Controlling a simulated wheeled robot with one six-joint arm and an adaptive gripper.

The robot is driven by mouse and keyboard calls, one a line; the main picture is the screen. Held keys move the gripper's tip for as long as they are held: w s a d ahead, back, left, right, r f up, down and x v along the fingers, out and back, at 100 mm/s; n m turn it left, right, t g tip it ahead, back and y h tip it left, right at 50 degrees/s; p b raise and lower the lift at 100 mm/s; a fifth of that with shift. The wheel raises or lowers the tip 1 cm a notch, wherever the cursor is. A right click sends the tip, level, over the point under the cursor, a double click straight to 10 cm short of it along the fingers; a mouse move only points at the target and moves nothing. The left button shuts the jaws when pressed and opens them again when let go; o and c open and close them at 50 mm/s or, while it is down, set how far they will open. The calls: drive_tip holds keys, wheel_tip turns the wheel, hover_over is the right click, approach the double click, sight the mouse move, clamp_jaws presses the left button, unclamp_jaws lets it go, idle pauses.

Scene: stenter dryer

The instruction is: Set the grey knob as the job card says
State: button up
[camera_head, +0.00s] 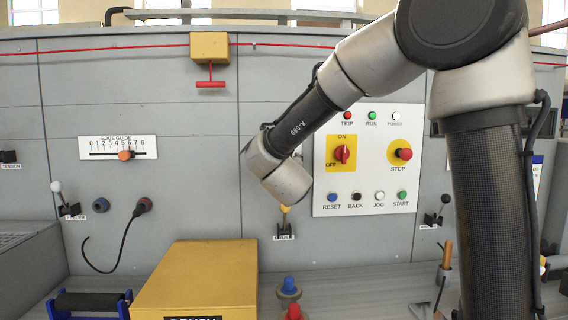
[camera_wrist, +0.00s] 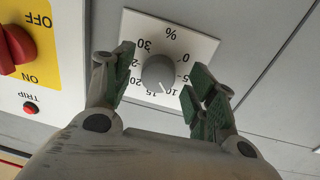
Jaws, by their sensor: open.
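The grey knob (camera_wrist: 157,70) sits on a white plate (camera_wrist: 195,42) marked with % and a scale from 0 to 30, upside down in the wrist view. Its white pointer line lies between the 10 and 15 marks. My gripper (camera_wrist: 161,79) is open, one green-padded finger on each side of the knob in the picture, with visible gaps; I cannot tell the depth between them. In the head view my arm hides the knob, and my gripper cannot be made out. No readable job card shows; a white and blue sheet (camera_head: 537,172) at the right is partly hidden.
A control panel (camera_head: 368,203) has a red selector (camera_head: 342,153), a STOP button (camera_head: 403,154) and several small buttons. The red selector also shows close left in the wrist view (camera_wrist: 15,46). A yellow box (camera_head: 198,278) stands below, near blue (camera_head: 289,286) and red (camera_head: 294,312) knobs.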

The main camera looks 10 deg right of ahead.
drive_tip(key=shift+w+d, duration=0.1)
drive_tip(key=shift+w, duration=0.4)
drive_tip(key=c, duration=1)
drive_tip(key=shift+c, duration=0.2)
drive_tip(key=shift+m, duration=0.3)
drive_tip(key=shift+r+m+y, duration=0.15)
drive_tip(key=shift+m+y, duration=0.1)
drive_tip(key=shift+m, duration=3.85)
drive_tip(key=shift+r+m+y, duration=0.15)
drive_tip(key=shift+m+y, duration=0.1)
drive_tip(key=shift+m, duration=3.85)
drive_tip(key=shift+g, duration=0.3)
